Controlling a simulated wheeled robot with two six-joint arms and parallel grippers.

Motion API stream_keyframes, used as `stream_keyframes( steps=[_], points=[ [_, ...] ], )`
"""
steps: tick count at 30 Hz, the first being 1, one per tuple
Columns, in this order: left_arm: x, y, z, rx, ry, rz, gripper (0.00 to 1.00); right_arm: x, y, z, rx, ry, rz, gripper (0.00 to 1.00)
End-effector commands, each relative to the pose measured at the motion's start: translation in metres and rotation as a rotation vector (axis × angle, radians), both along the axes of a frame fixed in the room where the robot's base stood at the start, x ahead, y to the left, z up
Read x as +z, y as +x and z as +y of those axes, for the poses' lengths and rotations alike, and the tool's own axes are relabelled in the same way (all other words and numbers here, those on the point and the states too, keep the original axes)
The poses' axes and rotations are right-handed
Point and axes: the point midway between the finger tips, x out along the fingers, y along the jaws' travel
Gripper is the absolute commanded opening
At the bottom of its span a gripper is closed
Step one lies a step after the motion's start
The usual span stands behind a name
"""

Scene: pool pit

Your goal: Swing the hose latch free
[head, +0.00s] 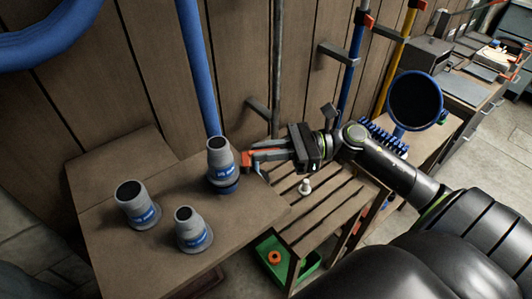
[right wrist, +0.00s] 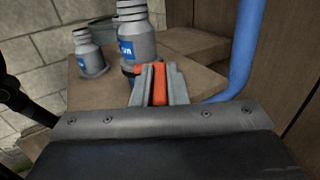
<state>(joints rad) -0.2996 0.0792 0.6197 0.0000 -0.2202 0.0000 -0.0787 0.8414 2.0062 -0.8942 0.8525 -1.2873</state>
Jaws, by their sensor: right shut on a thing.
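The orange-red hose latch (right wrist: 159,86) lies between the two grey fingers of my right gripper (right wrist: 158,72) in the right wrist view. In the head view my right gripper (head: 256,159) reaches in from the right and is shut on the latch, whose end (head: 245,158) shows beside the grey hose fitting. That fitting (head: 220,160) stands upright in a dark blue collar (head: 224,187) at the right part of the wooden bench (head: 140,250). The fingers partly hide the latch and where it joins the collar. My left gripper is not in view.
Two more grey fittings (head: 137,204) (head: 191,230) stand on the bench to the left. A slatted shelf (head: 330,215) with a small white knob (head: 305,187) lies below my right arm. A green crate (head: 268,252) is beneath.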

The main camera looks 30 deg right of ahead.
Motion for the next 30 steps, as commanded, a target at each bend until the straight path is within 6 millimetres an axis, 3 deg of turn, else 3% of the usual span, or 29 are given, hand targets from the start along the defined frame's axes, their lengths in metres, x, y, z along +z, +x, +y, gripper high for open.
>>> stream_keyframes(
  steps=[3,4,9,23,30],
  points=[
    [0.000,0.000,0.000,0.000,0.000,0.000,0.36,0.000,0.000,0.000,0.002,0.000,0.001,0.00],
    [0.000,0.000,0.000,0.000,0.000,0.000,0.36,0.000,0.000,0.000,0.002,0.000,0.001,0.14],
    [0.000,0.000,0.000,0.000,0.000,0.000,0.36,0.000,0.000,0.000,0.001,-0.001,0.000,0.35],
    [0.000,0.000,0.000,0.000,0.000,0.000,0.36,0.000,-0.001,-0.001,0.000,-0.002,0.000,0.35],
    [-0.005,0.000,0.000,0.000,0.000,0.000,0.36,-0.003,-0.009,-0.019,0.001,-0.007,0.003,0.35]
  ],
)
